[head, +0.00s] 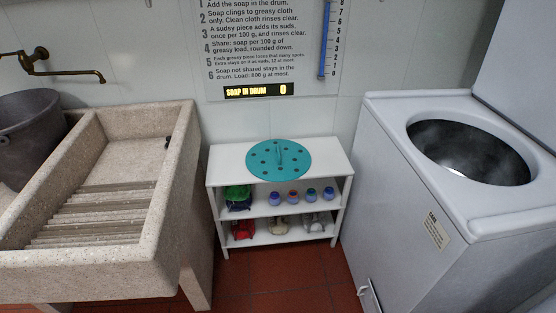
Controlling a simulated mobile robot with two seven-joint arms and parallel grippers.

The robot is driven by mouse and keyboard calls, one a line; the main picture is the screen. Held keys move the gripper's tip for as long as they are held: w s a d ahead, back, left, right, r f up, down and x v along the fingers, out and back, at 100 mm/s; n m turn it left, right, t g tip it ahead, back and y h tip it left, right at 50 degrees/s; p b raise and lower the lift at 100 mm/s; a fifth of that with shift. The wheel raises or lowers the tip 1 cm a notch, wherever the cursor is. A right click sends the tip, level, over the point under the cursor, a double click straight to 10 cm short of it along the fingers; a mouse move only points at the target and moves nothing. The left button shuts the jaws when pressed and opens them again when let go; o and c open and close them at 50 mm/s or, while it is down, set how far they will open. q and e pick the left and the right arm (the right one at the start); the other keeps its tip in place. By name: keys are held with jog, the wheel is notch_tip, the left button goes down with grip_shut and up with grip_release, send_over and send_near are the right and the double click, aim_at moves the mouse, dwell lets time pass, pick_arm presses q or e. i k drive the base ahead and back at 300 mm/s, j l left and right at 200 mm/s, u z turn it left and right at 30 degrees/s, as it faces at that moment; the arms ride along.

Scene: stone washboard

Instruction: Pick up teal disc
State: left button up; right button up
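The teal disc (263,160) lies flat on the top board of a small white shelf (329,155). Neither of my grippers shows in the head view.
A stone washboard sink (180,133) stands left of the shelf, with a dark bucket (30,130) beside it. A white washer with an open drum (470,150) stands right. The lower shelves hold small jars (293,196) and coloured cloth bundles. Red tiled floor (270,285) is clear in front.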

aim_at(276, 160)
jog(key=i+l+u, duration=0.2)
jog(key=u, duration=0.25)
jog(key=i+l+u, duration=0.55)
jog(key=l+u, duration=0.15)
jog(key=u, duration=0.15)
